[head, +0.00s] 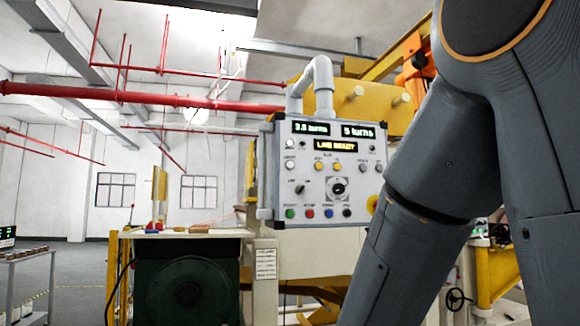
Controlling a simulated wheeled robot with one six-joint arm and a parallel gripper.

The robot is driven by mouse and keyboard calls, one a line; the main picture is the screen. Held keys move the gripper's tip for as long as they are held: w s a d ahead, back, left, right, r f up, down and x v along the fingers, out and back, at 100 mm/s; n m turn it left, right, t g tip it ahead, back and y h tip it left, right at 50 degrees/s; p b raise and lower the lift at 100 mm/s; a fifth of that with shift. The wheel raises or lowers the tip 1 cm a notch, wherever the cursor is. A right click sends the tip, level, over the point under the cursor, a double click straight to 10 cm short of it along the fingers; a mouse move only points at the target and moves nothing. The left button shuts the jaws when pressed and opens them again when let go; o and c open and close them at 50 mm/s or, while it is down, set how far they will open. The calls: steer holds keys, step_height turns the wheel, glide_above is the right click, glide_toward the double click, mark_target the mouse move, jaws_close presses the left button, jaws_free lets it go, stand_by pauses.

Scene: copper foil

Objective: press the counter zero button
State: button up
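A grey control panel (266,190) hangs from a grey pipe bracket. Its displays (334,129) seem to read "3.5 turns" and "5 turns", with "LINE READY" below. Under them are a white button (290,163), two yellow buttons (318,166), grey buttons (363,168) and a dark dial (338,188). The bottom row has a green (289,213), a red (310,213), a blue (328,213) and a black button (346,213). The labels are too small to tell which is counter zero. My gripper is out of view; my arm fills the right side.
A yellow machine (366,112) stands behind the panel. A bench top (185,235) with small items is at left, above a dark green motor housing (187,285). A grey cart (28,262) is at far left. Open floor (75,285) lies between cart and bench.

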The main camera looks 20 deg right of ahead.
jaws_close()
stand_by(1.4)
